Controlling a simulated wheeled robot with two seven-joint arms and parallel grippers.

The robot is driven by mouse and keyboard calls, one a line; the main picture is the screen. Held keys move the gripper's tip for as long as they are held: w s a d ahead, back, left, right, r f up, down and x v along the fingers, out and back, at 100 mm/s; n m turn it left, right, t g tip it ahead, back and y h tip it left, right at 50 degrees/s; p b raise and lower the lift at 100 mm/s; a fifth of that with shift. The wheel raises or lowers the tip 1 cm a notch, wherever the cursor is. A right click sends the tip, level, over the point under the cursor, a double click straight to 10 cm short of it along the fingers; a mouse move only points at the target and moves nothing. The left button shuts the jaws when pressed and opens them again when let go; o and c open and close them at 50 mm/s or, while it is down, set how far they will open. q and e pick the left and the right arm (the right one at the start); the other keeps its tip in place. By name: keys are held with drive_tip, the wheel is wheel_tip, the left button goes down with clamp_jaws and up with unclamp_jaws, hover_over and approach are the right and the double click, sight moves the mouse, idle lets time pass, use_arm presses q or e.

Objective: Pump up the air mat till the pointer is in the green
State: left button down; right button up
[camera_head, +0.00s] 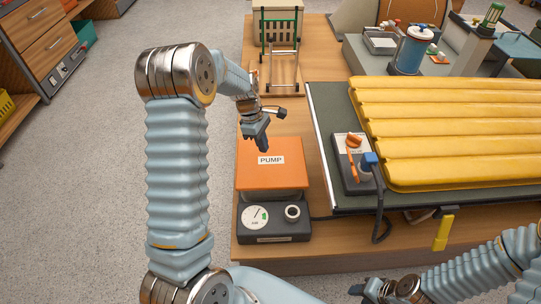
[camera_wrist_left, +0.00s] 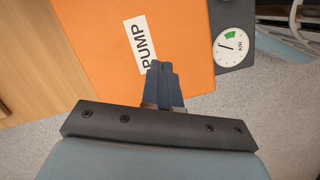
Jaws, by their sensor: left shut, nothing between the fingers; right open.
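The orange pump block (camera_head: 271,178) with a white PUMP label stands at the table's left front edge, also filling the left wrist view (camera_wrist_left: 100,60). In front of it the dark base carries a round AIR gauge (camera_head: 254,217); in the left wrist view (camera_wrist_left: 233,48) its pointer lies outside the green patch. The yellow air mat (camera_head: 450,130) lies on a dark board. My left gripper (camera_head: 262,146) is shut and empty over the pump's far part, fingers pointing down; contact cannot be told. My right gripper (camera_head: 360,291) is open, low at the front, empty.
A grey valve box (camera_head: 348,180) with an orange knob stands beside the mat; a blue hose plug (camera_head: 370,159) is at its right. A yellow clip (camera_head: 443,232) is at the front edge. A wire rack (camera_head: 279,55) and a blue canister (camera_head: 411,50) stand behind.

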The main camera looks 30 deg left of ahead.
sight(270, 167)
idle(0.3)
use_arm(q)
drive_tip(key=x, duration=0.5)
drive_tip(key=shift+f, duration=0.2)
drive_tip(key=shift+b+x, duration=0.7)
drive_tip(key=shift+x, duration=0.1)
